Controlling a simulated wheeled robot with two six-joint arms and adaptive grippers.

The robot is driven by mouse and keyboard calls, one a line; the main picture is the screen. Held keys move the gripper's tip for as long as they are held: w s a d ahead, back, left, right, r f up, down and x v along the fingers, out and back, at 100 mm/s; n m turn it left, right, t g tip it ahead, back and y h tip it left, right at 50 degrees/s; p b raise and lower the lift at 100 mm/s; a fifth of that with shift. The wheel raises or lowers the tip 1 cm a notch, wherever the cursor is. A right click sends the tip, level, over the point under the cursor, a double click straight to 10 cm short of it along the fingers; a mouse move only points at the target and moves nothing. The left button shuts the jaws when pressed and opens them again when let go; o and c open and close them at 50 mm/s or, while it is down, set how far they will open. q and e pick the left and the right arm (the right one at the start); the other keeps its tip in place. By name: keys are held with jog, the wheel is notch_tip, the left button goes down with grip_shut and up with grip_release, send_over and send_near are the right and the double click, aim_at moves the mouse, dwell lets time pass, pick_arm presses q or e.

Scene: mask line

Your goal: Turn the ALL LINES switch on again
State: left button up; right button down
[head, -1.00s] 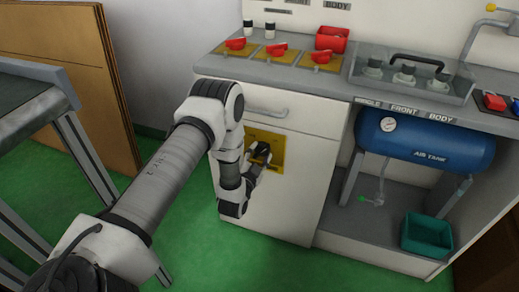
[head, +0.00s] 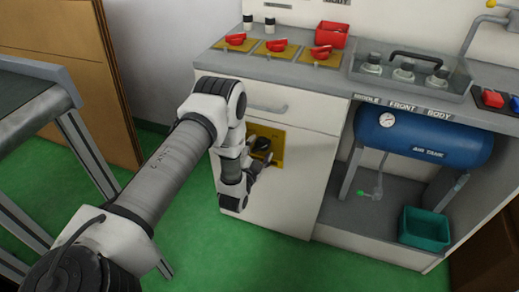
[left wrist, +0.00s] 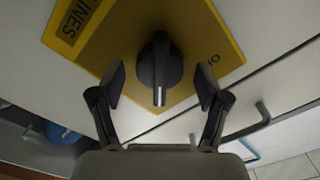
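The ALL LINES switch is a black rotary knob (left wrist: 160,66) with a pale pointer line, on a yellow plate (left wrist: 205,30) on the cabinet front. In the left wrist view, part of the word LINES shows at the plate's upper left, and a small mark shows right of the knob. In the head view the yellow plate (head: 277,143) is partly hidden by my left arm. My left gripper (left wrist: 160,85) is open, with one finger on each side of the knob and visible gaps between. It also shows in the head view (head: 262,160). My right gripper is not in view.
Above, the counter carries red switches (head: 277,45) on yellow plates and a clear cover (head: 412,75) over several knobs. A drawer handle (head: 266,107) sits above the plate. A blue air tank (head: 425,138) and a green bin (head: 424,229) are at right.

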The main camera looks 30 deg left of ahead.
pick_arm(q)
jog(key=v, duration=0.7)
jog(key=shift+s, duration=0.25)
dwell(0.3)
jog(key=s+d+f+g+h, duration=0.4)
jog(key=s+d+f+g, duration=0.2)
jog(key=d, duration=0.4)
jog(key=s+d+f+n+g, duration=0.15)
jog(key=s+g, duration=0.25)
jog(key=s, duration=0.4)
jog(key=s+f+n+g, duration=0.3)
jog(key=s, duration=0.4)
jog(key=s+d+f+n+g, duration=0.15)
jog(key=s+g, duration=0.25)
jog(key=s, duration=0.4)
notch_tip(320, 180, up, 18)
jog(key=p, duration=1.8)
jog(key=shift+a+n, duration=0.4)
